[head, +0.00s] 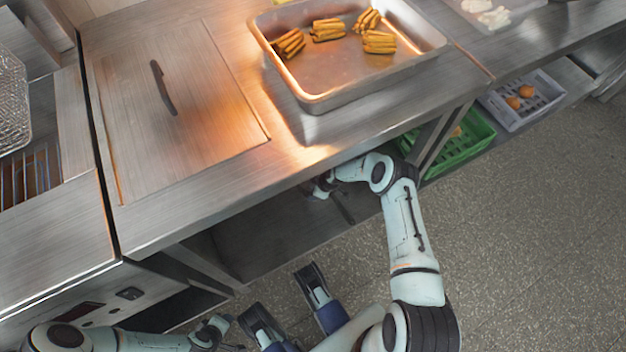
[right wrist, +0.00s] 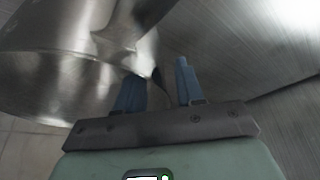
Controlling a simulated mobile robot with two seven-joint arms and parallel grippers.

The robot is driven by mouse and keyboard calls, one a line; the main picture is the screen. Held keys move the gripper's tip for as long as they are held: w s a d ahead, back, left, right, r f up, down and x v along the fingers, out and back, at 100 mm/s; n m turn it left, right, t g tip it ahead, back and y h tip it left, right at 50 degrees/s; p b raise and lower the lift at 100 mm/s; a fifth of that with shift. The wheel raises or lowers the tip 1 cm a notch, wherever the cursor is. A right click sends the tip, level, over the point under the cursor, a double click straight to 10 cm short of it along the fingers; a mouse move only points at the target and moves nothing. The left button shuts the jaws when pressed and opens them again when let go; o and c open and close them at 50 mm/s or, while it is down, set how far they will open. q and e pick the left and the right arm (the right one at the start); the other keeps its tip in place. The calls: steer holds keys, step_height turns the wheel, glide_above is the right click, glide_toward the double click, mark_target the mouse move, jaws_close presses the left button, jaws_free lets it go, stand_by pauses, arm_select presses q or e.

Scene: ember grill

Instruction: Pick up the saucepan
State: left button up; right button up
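The saucepan shows in the right wrist view as a large shiny steel pan wall (right wrist: 60,85) filling the left side. A dark, narrow part, apparently its handle (right wrist: 159,88), lies between the two blue fingers of my right gripper (right wrist: 160,78). The fingers stand apart, and I see no clear grip on it. In the head view my right gripper (head: 320,186) reaches under the counter's front edge, and the saucepan is hidden there. My left gripper (head: 281,292) is at the bottom middle of the head view, its two fingers spread and empty, away from the counter.
The steel counter (head: 215,190) overhangs the lower shelf space. A deep tray (head: 345,97) with several fried sticks stands on it, beside a flat lid (head: 170,115). A green crate (head: 465,150) and a grey crate (head: 525,112) are below at right. The floor (head: 530,250) is clear.

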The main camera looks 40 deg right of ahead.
steer(key=shift+w+a+f, duration=0.1)
steer(key=shift+w+f, duration=0.05)
steer(key=shift+f, duration=0.3)
steer(key=shift+c, duration=0.6)
jaws_close()
steer(key=shift+w+r, duration=0.1)
steer(key=shift+r, duration=0.05)
stand_by(0.4)
